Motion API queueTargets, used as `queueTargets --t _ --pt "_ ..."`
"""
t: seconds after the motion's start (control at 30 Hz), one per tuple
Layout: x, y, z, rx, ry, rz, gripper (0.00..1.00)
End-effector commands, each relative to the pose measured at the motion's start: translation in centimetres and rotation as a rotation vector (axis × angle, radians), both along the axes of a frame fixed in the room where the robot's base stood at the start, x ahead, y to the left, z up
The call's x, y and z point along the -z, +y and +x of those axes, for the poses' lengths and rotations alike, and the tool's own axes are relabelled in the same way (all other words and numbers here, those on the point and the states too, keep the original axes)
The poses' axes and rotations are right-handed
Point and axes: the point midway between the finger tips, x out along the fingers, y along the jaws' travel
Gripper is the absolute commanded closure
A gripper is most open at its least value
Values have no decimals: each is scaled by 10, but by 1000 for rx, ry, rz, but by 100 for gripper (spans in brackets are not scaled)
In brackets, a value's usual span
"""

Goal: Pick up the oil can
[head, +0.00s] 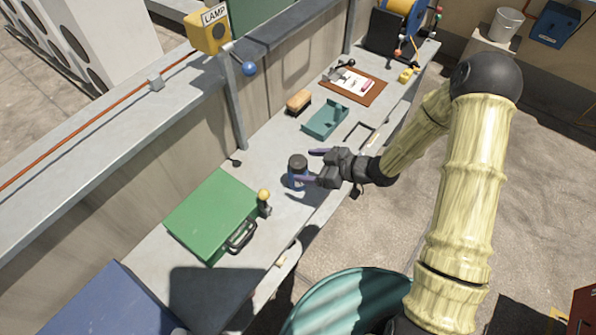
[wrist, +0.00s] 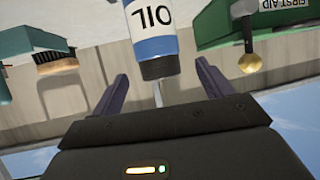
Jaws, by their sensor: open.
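The oil can (head: 296,179) is a small blue and white can with a dark cap. It stands upright on the grey bench (head: 270,158) near its front edge. My gripper (head: 311,166) is open and empty, just right of the can, with its purple fingers pointing at it. In the wrist view, where the scene appears upside down, the can (wrist: 150,32) shows its OIL label and dark cap. It lies just beyond the gap between my fingertips (wrist: 162,75). I cannot tell whether a finger touches it.
A green first-aid case (head: 213,213) and a yellow-knobbed item (head: 264,201) stand left of the can. A teal tray (head: 325,119), a brush (head: 299,102) and a clipboard (head: 355,86) lie farther along the bench. A concrete wall (head: 190,125) runs behind.

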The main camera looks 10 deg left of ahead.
Motion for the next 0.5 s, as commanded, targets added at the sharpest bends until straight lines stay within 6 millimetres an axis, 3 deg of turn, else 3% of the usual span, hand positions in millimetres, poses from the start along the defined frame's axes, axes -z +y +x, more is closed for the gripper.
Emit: queueTargets --t 0.5 --pt "5 15 2 -3 1 0 21"
